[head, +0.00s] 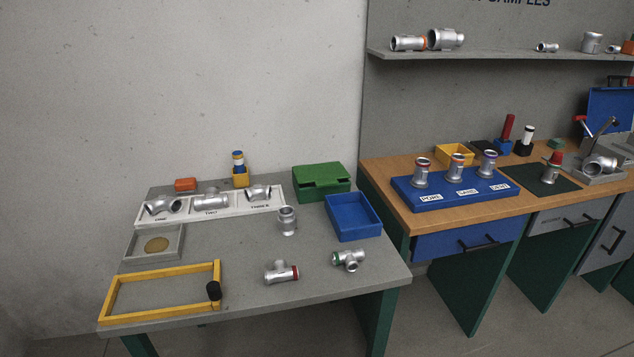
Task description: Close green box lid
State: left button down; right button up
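The green box (322,189) stands at the back right of the grey table, against the wall. Its green lid (318,172) lies over the top, with a dark notch and shadow along the front edge. I cannot tell whether the lid is fully seated. Neither of my grippers shows in the head view.
A blue open tray (372,236) stands right in front of the green box. A white rack (240,207) of fittings is to its left, and an upright fitting (287,220) is in front. Loose fittings and a yellow frame (155,315) lie nearer. A wooden bench (400,205) adjoins on the right.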

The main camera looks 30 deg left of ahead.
aim_at(326, 173)
jog(key=z, duration=0.05)
jog(key=k, duration=1.1)
jog(key=u, duration=0.85)
jog(key=i, duration=0.85)
jog(key=z, duration=0.35)
jog(key=i, duration=0.7)
jog(key=z, duration=0.75)
